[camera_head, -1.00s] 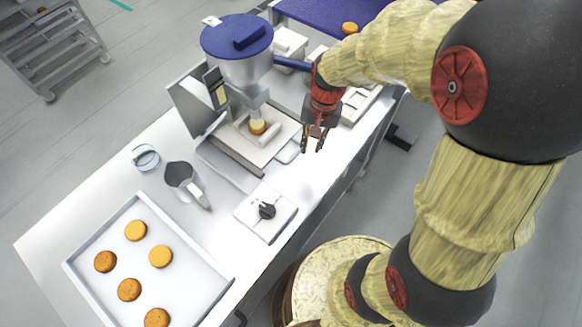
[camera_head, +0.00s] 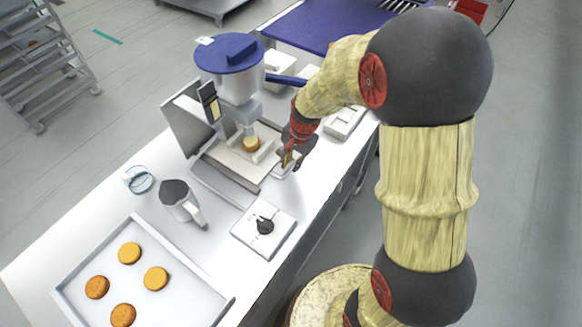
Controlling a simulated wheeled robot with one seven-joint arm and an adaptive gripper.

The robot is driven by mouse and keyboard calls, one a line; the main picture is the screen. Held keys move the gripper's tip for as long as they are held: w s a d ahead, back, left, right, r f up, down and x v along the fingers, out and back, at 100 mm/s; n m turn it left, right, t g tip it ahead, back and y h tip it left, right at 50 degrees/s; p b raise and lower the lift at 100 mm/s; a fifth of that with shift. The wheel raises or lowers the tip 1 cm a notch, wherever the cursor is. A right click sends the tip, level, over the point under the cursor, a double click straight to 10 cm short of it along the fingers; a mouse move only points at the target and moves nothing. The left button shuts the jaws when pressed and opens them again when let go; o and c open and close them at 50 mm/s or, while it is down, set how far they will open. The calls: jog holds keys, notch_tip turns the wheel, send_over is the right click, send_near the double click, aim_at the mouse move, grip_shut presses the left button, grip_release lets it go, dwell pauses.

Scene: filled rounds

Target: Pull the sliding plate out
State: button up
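The sliding plate (camera_head: 235,163) is a pale flat plate under the nozzle of the filling machine (camera_head: 238,86), which has a blue-lidded hopper. One golden round (camera_head: 251,143) sits on the plate below the nozzle. A small pale tab (camera_head: 281,171) shows at the plate's right side. My gripper (camera_head: 291,161) points down right beside this tab. Its fingers show nearly side-on, so I cannot tell whether they touch the tab or have shut on it.
A tray (camera_head: 75,284) with several golden rounds lies at the front left. A metal jug (camera_head: 180,203), a clear ring-shaped item (camera_head: 138,180) and a control box with a black knob (camera_head: 264,229) stand nearby. A blue belt (camera_head: 318,26) is behind.

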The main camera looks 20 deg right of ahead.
jog(key=shift+w+a+f, duration=0.1)
jog(key=shift+f, duration=0.6)
jog(key=c, duration=0.3)
grip_shut()
